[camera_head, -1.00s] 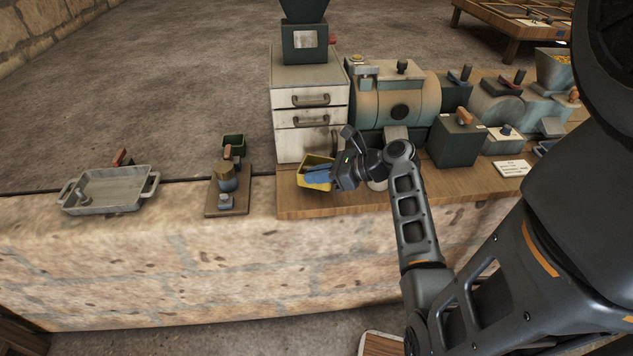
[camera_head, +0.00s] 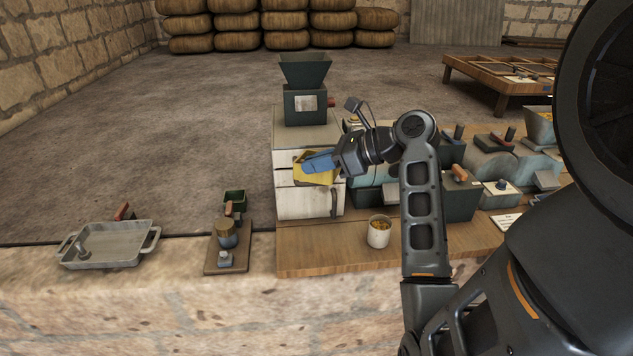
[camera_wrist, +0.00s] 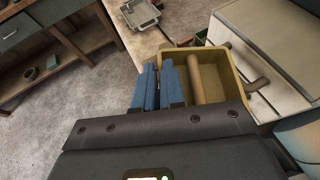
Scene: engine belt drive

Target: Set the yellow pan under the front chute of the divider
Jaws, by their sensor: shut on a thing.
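The yellow pan (camera_head: 316,172) is an open box, held up off the counter in front of the white drawer cabinet. My gripper (camera_head: 322,162), with blue fingers, is shut on it at its side. In the wrist view, the pan (camera_wrist: 236,72) is beside my gripper (camera_wrist: 166,72), open side showing, with a tan bar across its inside. A dark green hopper unit (camera_head: 305,95) stands on top of the cabinet (camera_head: 297,204). I cannot tell for sure which machine is the divider. The pan and my arm hide part of the machines, and no front chute shows clearly.
The board left of the cup is clear.

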